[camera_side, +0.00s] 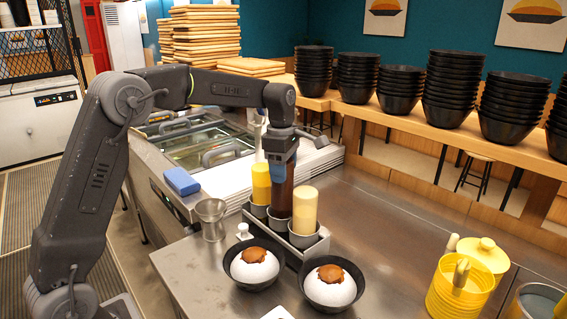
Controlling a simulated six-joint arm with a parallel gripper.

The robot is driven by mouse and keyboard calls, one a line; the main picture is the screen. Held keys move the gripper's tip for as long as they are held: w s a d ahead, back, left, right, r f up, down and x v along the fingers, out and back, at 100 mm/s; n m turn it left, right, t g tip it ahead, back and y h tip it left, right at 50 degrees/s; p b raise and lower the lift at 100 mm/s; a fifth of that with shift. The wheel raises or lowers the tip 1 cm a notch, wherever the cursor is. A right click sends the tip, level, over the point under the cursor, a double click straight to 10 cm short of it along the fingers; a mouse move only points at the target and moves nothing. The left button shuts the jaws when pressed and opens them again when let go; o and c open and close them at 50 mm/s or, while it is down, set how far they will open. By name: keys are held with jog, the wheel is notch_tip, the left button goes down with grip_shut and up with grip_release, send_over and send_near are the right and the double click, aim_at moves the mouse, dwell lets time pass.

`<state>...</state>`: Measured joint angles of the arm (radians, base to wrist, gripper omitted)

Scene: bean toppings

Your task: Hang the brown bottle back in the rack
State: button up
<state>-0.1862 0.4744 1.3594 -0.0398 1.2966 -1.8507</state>
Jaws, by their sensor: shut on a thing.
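My gripper (283,150) points down above the metal rack (294,241) and is shut on the brown bottle (281,194). The brown bottle is upright, with its lower end at the middle cup of the rack. I cannot tell whether it is fully seated there. A yellow bottle (261,184) stands in the left cup, and a pale cream bottle (304,208) stands in the right cup (303,236). Two black bowls (252,283) (330,303) with white contents and brown sauce on top stand in front of the rack.
A metal cup (211,220) stands left of the rack, near a blue sponge (182,181). Stacked black bowls (453,88) line the back shelf. The counter right of the rack is clear.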

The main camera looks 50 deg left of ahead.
jog(key=shift+f, duration=0.85)
jog(key=shift+f, duration=0.2)
jog(key=shift+f, duration=1.2)
jog(key=o, duration=0.9)
jog(key=shift+o, duration=0.2)
jog(key=shift+r, duration=3.75)
